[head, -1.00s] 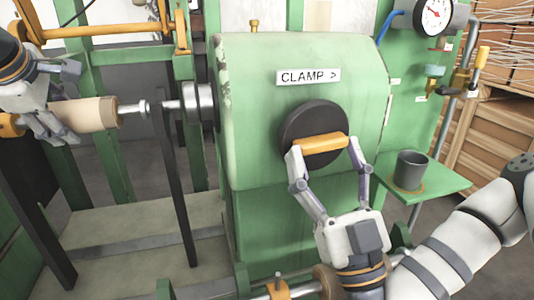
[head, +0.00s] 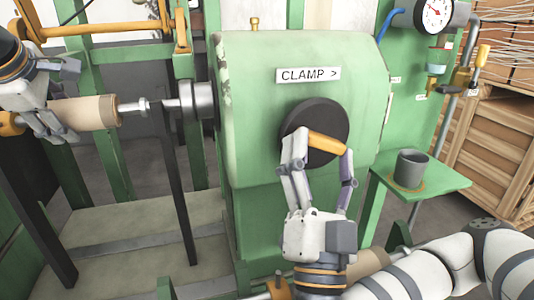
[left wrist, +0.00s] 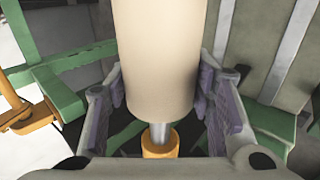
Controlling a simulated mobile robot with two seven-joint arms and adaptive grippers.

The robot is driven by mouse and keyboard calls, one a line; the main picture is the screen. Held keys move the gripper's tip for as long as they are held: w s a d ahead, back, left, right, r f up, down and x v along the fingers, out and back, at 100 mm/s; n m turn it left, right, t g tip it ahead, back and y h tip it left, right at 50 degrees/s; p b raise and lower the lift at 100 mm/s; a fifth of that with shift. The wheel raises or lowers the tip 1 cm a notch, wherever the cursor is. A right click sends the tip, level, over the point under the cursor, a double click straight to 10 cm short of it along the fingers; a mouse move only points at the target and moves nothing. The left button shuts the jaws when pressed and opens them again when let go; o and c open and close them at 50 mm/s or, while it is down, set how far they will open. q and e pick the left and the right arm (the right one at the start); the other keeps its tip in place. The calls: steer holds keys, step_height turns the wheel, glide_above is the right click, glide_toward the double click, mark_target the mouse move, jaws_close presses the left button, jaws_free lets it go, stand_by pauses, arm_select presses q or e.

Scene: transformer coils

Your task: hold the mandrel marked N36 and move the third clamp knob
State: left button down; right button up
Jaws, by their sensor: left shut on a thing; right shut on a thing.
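A beige cylindrical mandrel (head: 90,114) lies level on a metal shaft at the left; it fills the upper middle of the left wrist view (left wrist: 160,50). No N36 mark is readable on it. My left gripper (head: 50,124) is shut around it, with a finger on each side in the left wrist view (left wrist: 161,90). A clamp knob, a black disc (head: 318,113) with an orange bar (head: 324,142), sits on the green housing under a "CLAMP >" label (head: 308,74). My right gripper (head: 322,150) is shut on the bar's ends. The bar slopes down to the right.
The green machine housing (head: 250,120) fills the middle. A grey cup (head: 411,168) stands on a green shelf (head: 440,183) at the right, below a pressure gauge (head: 434,16). A dark upright bar (head: 175,180) stands below the shaft. Wooden crates (head: 490,150) are at far right.

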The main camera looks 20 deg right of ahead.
steer(key=shift+r, duration=0.15)
steer(key=o, duration=1.1)
steer(key=shift+w, duration=0.1)
steer(key=shift+o, duration=0.2)
step_height(320, 180, up, 10)
